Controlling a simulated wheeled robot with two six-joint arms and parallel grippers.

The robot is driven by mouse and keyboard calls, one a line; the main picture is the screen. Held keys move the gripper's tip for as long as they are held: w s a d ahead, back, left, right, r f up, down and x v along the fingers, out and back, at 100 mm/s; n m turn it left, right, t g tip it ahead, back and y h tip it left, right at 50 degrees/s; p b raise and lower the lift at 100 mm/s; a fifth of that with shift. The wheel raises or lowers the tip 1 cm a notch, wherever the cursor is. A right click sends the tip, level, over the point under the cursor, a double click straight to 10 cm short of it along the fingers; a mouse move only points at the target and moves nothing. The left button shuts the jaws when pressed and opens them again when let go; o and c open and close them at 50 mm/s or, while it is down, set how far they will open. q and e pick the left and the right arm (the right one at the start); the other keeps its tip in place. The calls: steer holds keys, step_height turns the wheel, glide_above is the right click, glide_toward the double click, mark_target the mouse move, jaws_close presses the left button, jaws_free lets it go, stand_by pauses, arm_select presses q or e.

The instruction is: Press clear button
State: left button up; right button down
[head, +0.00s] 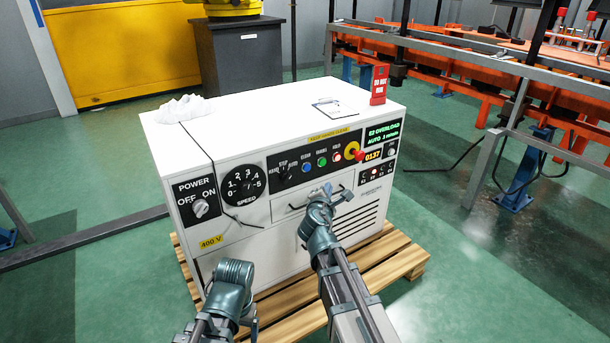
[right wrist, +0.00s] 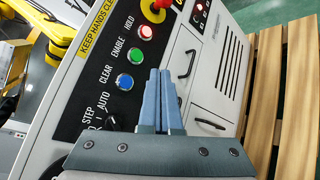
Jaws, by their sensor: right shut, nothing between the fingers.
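The white control cabinet (head: 300,220) stands on a pallet with its panel facing me. The blue CLEAR button (head: 306,168) is on its front, left of the green ENABLE button (head: 322,161) and the red HOLD button (head: 337,156). In the right wrist view the blue button (right wrist: 125,82) is left of my right gripper (right wrist: 160,74), whose fingers are together and empty. In the head view my right gripper (head: 327,190) is in front of the drawer, below the buttons and apart from the blue one. My left arm is low at the cabinet's front; its fingers cannot be made out.
A red emergency knob (head: 359,155) sits right of the buttons, and a mode selector (head: 283,170) left of them. Drawer handles stick out near my right gripper. The wooden pallet (head: 405,262) projects under the cabinet.

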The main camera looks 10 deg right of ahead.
stand_by(0.4)
steer(key=shift+w+a, duration=0.5)
steer(key=shift+w, duration=0.9)
steer(key=shift+w+a, duration=0.45)
steer(key=shift+w, duration=0.9)
steer(key=shift+w+a, duration=0.5)
steer(key=shift+w, duration=0.9)
steer(key=shift+w, duration=0.1)
steer(key=shift+w+a, duration=0.15)
steer(key=shift+w, duration=0.1)
steer(key=shift+w+a, duration=0.15)
steer(key=shift+w, duration=0.2)
steer(key=shift+s, duration=0.15)
steer(key=shift+s+d, duration=0.25)
steer(key=shift+s, duration=0.35)
steer(key=shift+s, duration=0.1)
steer(key=shift+s+d, duration=0.3)
steer(key=shift+s, duration=0.45)
steer(key=shift+s+d, duration=0.3)
steer(key=shift+s, duration=0.45)
steer(key=shift+s+d, duration=0.3)
steer(key=shift+s, duration=0.45)
